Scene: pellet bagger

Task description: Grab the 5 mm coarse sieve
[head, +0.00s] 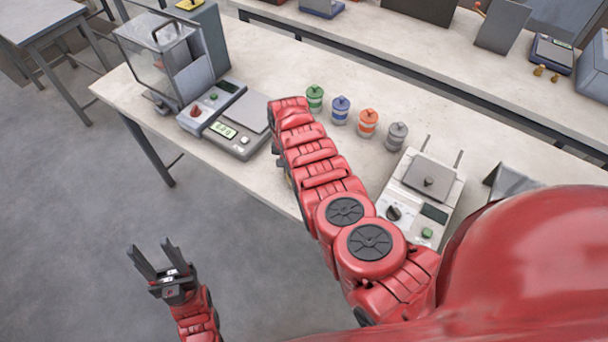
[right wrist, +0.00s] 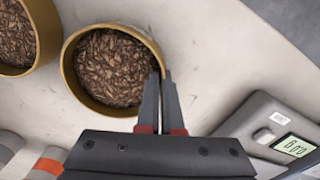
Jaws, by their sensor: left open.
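I cannot make out a sieve marked 5 mm in either view. Two round ochre-rimmed vessels full of brown flakes or pellets show in the right wrist view: one near the middle (right wrist: 74,82) and one cut off at the upper left (right wrist: 55,40). Whether either has a mesh is hidden by the contents. My right gripper (right wrist: 162,74) has its fingers close together at the right rim of the middle vessel; I cannot tell whether they grip it. In the head view my arm hides this gripper. My left gripper (head: 152,252) is open and empty, off the table over the floor.
Green (head: 315,98), blue (head: 340,110), orange (head: 368,123) and grey (head: 396,136) lidded jars stand in a row. A scale (head: 240,128) is left of my right arm, a second device (head: 425,190) right. A clear-walled machine (head: 165,60) stands at the far left.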

